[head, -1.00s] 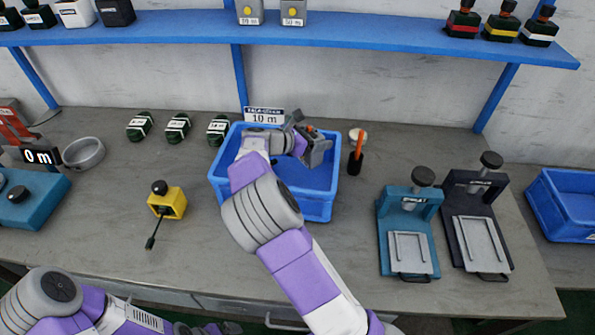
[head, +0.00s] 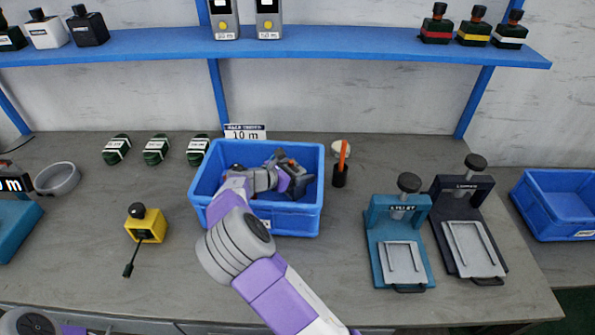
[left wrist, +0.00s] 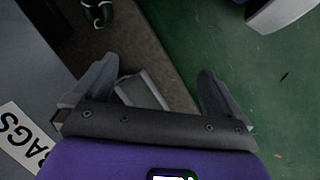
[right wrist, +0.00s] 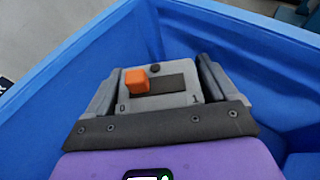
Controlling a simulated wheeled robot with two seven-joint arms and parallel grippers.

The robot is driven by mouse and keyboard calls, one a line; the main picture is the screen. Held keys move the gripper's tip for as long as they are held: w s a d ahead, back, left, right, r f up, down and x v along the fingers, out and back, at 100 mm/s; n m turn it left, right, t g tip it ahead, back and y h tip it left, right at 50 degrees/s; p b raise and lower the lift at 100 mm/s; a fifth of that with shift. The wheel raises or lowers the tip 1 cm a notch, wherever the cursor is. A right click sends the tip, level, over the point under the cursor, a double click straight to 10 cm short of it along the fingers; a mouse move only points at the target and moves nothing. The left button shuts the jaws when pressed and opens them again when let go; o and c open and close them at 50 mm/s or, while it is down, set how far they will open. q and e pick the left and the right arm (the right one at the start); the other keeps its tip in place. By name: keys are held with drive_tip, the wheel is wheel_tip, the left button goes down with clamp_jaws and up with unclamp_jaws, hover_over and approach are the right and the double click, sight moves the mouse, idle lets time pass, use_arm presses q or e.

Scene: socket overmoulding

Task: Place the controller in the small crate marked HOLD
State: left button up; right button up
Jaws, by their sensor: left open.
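The controller (right wrist: 160,83) is a grey box with an orange switch and the marks 0 and 1. My right gripper (head: 290,180) is low inside a blue crate (head: 265,222) on the bench. In the right wrist view its fingers (right wrist: 160,85) lie along both sides of the controller, shut on it. Blue crate walls (right wrist: 235,45) surround it there. Whether the controller touches the crate floor is hidden. My left gripper (left wrist: 155,85) is open and empty, away from the crate. I cannot read a HOLD mark on any crate.
A 10 m sign (head: 245,132) stands behind the crate. A black cup with an orange pen (head: 341,172) stands just right of it. A yellow block (head: 146,226) is left, two presses (head: 400,245) right. Another blue crate (head: 565,205) stands far right. A shelf (head: 350,50) runs above.

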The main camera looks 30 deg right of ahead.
drive_tip(key=shift+a+r, duration=0.1)
drive_tip(key=shift+r, duration=0.1)
drive_tip(key=p+v, duration=0.2)
drive_tip(key=v, duration=0.5)
drive_tip(key=shift+a+p, duration=0.2)
drive_tip(key=shift+p, duration=0.1)
